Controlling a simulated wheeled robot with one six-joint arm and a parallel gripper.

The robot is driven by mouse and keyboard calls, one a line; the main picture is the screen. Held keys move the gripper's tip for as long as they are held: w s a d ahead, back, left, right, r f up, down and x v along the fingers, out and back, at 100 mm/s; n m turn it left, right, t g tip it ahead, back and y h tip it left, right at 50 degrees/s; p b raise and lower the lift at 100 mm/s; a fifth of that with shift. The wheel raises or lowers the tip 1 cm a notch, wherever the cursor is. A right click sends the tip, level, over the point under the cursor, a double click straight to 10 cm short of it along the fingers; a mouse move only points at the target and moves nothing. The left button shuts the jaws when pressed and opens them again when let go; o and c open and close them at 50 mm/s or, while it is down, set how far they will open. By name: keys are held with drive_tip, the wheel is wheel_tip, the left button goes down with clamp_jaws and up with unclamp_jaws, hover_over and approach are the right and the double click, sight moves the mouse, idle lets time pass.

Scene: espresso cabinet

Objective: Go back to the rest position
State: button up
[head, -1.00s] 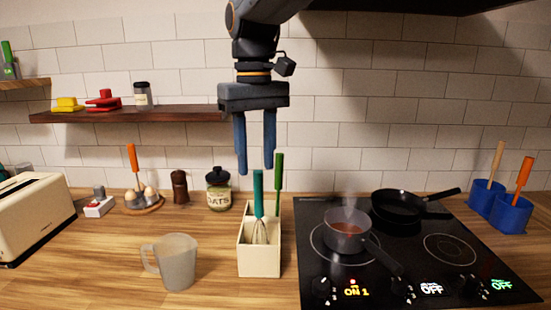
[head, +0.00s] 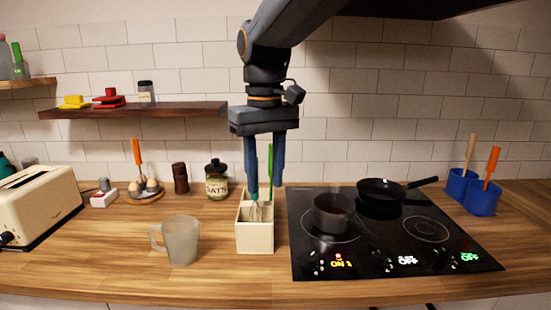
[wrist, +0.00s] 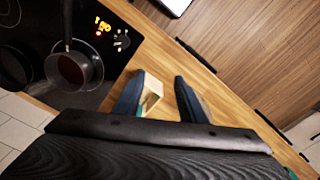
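My gripper (head: 265,186) hangs pointing down in front of the tiled wall, over the cream utensil holder (head: 255,238). Its two blue fingers are apart. In the wrist view the gripper (wrist: 168,105) shows counter wood between its fingers and nothing held. In the wrist view the holder (wrist: 152,92) lies partly behind the left finger.
The hob (head: 440,258) at right carries a saucepan (head: 332,214) and a frying pan (head: 380,190); one display reads ON. A frosted mug (head: 181,242), an oats jar (head: 217,183) and a toaster (head: 38,205) stand left. A dark shelf (head: 140,110) and hood (head: 410,15) are above.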

drive_tip(key=s+d+f+m, duration=0.2)
drive_tip(key=s+d+f, duration=0.2)
drive_tip(key=d+f, duration=0.3)
drive_tip(key=s+d+f+m, duration=0.2)
drive_tip(key=s+d+f, duration=0.1)
drive_tip(key=d+f, duration=0.4)
drive_tip(key=s+d+f+m+t, duration=0.1)
drive_tip(key=s+d+f+m, duration=0.1)
drive_tip(key=s+d+f, duration=0.2)
drive_tip(key=d+f, duration=0.3)
drive_tip(key=f, duration=0.1)
drive_tip(key=shift+s+d+f, duration=0.15)
drive_tip(key=shift+s+d, duration=0.1)
drive_tip(key=shift+s, duration=0.05)
idle(0.4)
